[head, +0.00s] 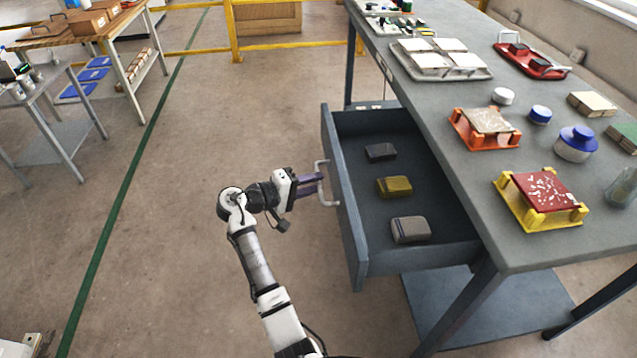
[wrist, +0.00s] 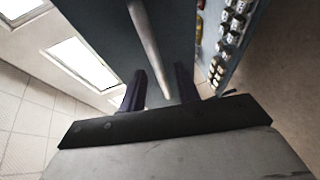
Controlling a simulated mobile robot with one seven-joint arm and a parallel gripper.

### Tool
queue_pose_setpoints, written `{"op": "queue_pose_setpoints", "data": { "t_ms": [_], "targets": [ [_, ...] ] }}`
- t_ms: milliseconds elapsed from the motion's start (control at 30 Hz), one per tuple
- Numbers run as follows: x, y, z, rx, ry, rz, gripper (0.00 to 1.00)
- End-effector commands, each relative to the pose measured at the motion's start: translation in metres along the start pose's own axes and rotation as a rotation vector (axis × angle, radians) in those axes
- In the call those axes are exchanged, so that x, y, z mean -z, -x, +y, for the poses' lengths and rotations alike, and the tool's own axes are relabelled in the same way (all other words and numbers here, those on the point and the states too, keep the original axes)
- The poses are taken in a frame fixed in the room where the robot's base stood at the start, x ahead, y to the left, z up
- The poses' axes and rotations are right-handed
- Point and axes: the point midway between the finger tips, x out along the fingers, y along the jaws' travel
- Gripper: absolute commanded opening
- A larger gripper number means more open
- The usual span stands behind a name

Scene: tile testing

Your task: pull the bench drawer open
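The bench drawer (head: 358,250) stands well out from the grey bench (head: 440,95), with its inside showing. Its pale bar handle (head: 328,203) is on the drawer front, facing left. My gripper (head: 318,184) is at the handle, its dark purple fingers reaching the bar from the left. In the wrist view the handle bar (wrist: 147,35) runs down between the two fingers of my gripper (wrist: 160,82). The fingers are apart, with gaps beside the bar, so the gripper looks open. Whether a finger touches the bar is hard to tell.
The drawer holds a dark block (head: 381,152), a mustard block (head: 394,187) and a grey block (head: 411,230). On the bench top are a yellow rack (head: 545,215), an orange rack (head: 482,138) and a tile tray (head: 485,75). Floor left of the drawer is clear.

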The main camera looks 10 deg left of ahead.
Motion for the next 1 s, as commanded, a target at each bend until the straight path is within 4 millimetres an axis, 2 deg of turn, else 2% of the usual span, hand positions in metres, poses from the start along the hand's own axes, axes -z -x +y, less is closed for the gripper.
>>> {"op": "queue_pose_setpoints", "data": {
  "t_ms": [300, 500, 700, 1000],
  "targets": [
    [0.001, 0.074, -0.002, 0.0, -0.001, 0.005, 0.32],
    [0.0, 0.104, -0.001, 0.0, -0.001, 0.002, 0.32],
    [0.0, 0.115, 0.0, 0.0, 0.0, 0.0, 0.32],
    [0.0, 0.115, 0.0, 0.0, 0.0, 0.0, 0.32]
  ]
}}
